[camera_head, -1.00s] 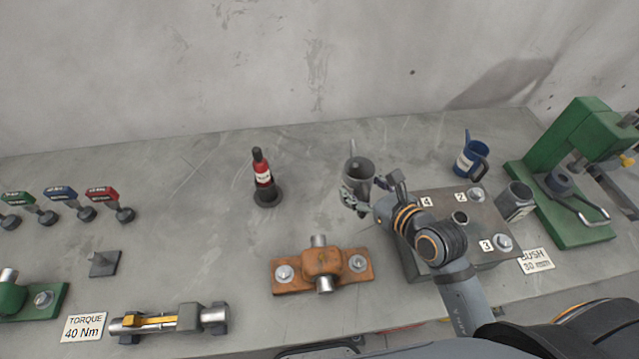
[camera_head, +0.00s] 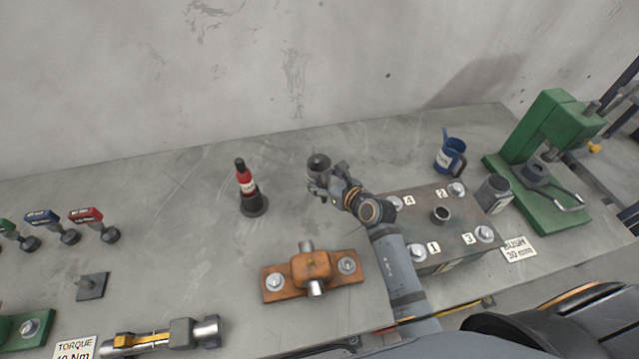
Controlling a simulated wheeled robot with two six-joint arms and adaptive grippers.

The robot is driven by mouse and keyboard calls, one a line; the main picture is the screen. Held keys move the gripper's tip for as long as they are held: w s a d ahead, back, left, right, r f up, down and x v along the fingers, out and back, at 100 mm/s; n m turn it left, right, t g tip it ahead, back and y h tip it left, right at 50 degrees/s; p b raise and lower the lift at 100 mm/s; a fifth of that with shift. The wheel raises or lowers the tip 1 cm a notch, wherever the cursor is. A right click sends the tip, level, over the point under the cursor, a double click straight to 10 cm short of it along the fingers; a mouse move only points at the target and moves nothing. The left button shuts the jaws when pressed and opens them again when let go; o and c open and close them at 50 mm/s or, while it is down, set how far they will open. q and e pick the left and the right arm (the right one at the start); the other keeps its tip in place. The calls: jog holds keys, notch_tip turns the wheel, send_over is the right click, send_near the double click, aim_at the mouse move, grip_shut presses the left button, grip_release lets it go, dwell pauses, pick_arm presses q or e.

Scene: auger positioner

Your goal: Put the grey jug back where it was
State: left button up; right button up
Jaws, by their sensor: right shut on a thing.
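The grey jug (camera_head: 318,163) is at the back middle of the bench, right of the red bottle. My right gripper (camera_head: 322,188) is shut on the jug from its near side and hides its lower part. I cannot tell whether the jug's base touches the bench. My left gripper is not in view.
A red bottle (camera_head: 246,183) stands in a dark base to the left. An orange fixture (camera_head: 310,272) is in front.

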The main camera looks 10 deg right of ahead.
aim_at(320, 185)
jog(key=shift+w+a+f, duration=0.2)
jog(key=shift+w+f, duration=0.65)
jog(key=shift+f, duration=0.15)
jog(key=shift+w+f, duration=0.15)
jog(key=shift+f, duration=0.75)
jog(key=shift+w+f, duration=0.1)
jog(key=shift+f, duration=0.75)
jog(key=shift+f, duration=0.1)
jog(key=o, duration=1.5)
jog(key=shift+s, duration=0.1)
jog(key=v, duration=1.2)
